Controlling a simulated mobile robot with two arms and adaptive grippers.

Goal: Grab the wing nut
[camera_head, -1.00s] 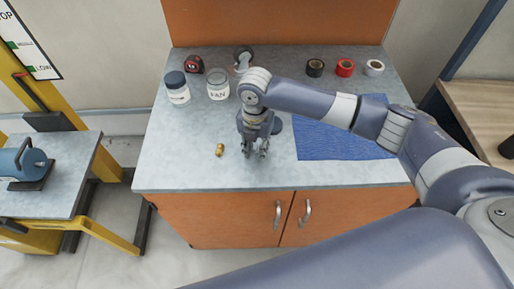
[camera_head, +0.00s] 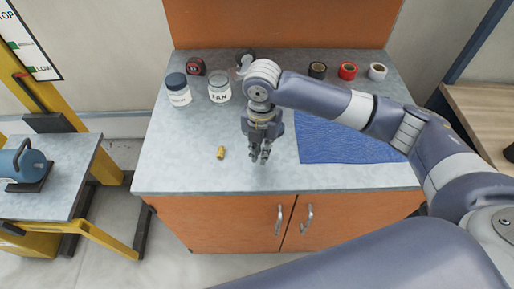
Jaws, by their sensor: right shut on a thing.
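My right gripper (camera_head: 260,157) points down over the front middle of the grey worktop (camera_head: 180,165). Its fingers are closed together on a small thing, taken to be the wing nut, which is mostly hidden between the fingertips and too small to make out. The gripper appears to be a little above the worktop. A small brass-coloured piece (camera_head: 221,152) lies on the worktop just left of the gripper, apart from it. My left gripper is not in view.
A dark-lidded jar (camera_head: 179,96), a jar labelled FAN (camera_head: 219,92) and a red tape measure (camera_head: 195,66) stand at the back left. Tape rolls (camera_head: 347,71) stand at the back right. A blue mat (camera_head: 340,145) lies right of the gripper. The front left worktop is clear.

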